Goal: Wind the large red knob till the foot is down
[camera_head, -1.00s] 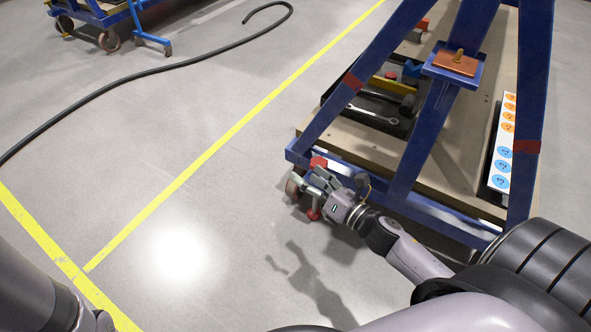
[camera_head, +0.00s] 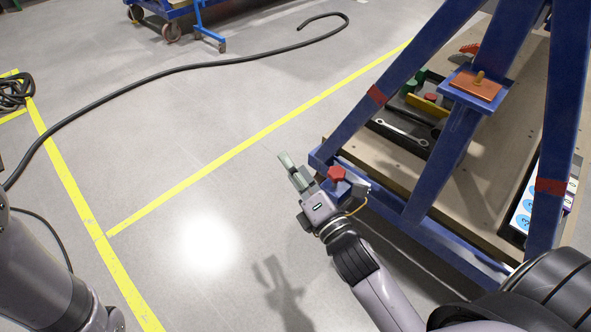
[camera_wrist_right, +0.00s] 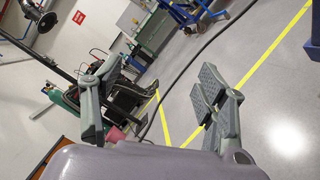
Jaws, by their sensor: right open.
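The large red knob (camera_head: 337,173) is at the near left corner of the blue jig frame (camera_head: 400,206). My right gripper (camera_head: 326,172) is in front of that corner, its fingers spread wide. The knob shows just past the gripper, between the fingers as seen from the head; I cannot tell whether they touch. In the right wrist view my right gripper (camera_wrist_right: 155,92) is open with nothing held, and the knob does not show. The foot and the caster below the knob are hidden behind the gripper. My left arm shows at the lower left, but its gripper is out of view.
A wooden shelf (camera_head: 470,190) in the frame carries a dark tray with a wrench (camera_head: 402,133). An orange block (camera_head: 475,86) sits on a blue plate. A black hose (camera_head: 180,70) and yellow lines (camera_head: 260,137) cross the open floor at left.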

